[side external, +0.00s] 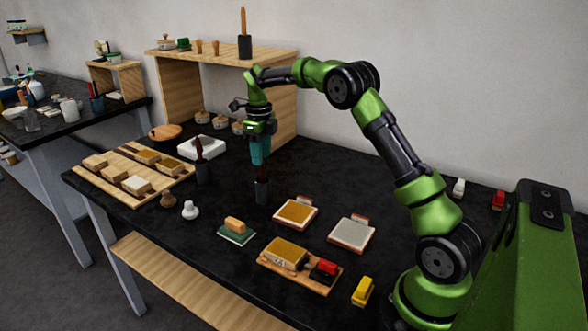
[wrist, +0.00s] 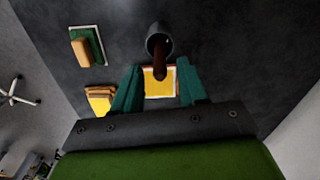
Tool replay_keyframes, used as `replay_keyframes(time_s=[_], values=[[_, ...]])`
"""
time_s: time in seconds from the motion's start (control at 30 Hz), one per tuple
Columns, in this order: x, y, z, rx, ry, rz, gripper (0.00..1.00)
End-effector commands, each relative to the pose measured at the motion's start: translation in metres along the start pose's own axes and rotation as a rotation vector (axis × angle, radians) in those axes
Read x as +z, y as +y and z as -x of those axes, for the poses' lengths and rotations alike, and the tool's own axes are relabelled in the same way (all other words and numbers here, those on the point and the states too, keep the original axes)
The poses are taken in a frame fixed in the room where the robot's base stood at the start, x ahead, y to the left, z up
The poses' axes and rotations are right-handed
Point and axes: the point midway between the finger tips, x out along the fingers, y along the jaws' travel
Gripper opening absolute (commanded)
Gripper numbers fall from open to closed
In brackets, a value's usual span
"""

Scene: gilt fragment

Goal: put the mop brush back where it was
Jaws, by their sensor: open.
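A dark cup (side external: 262,192) stands upright on the black table, with a dark brown brush handle (side external: 262,172) rising from it. My gripper (side external: 260,161) is just above this handle, pointing down, with teal fingers. In the wrist view my gripper (wrist: 156,70) is open, and the brown handle (wrist: 160,66) from the cup (wrist: 166,31) reaches toward the gap between the fingers. A second dark cup (side external: 203,174) holds another dark brush handle (side external: 199,148) to the left. The bristles are hidden, so I cannot tell which brush is the mop brush.
A wooden shelf (side external: 168,54) at the back bears a dark cup (side external: 245,47) with a light wooden handle. A wooden tray (side external: 118,186) with several blocks lies left. Gold (side external: 296,213) and grey (side external: 351,234) square pads and a green pad (side external: 236,238) lie in front.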

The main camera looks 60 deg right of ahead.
Motion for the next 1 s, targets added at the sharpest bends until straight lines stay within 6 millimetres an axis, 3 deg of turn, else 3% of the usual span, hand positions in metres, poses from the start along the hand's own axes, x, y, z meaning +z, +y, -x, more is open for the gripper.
replay_keyframes(time_s=[0.2, 0.47, 0.57, 0.77, 1.0], values=[[0.001, 0.000, 0.048, -0.003, -0.003, 0.001, 0.42], [0.000, 0.001, 0.077, 0.000, -0.004, 0.010, 0.42], [-0.005, 0.009, 0.090, -0.002, -0.025, 0.093, 0.42], [-0.036, 0.061, 0.136, -0.038, -0.144, 0.589, 0.42], [-0.103, 0.143, 0.165, -0.206, -0.302, 1.344, 0.42]])
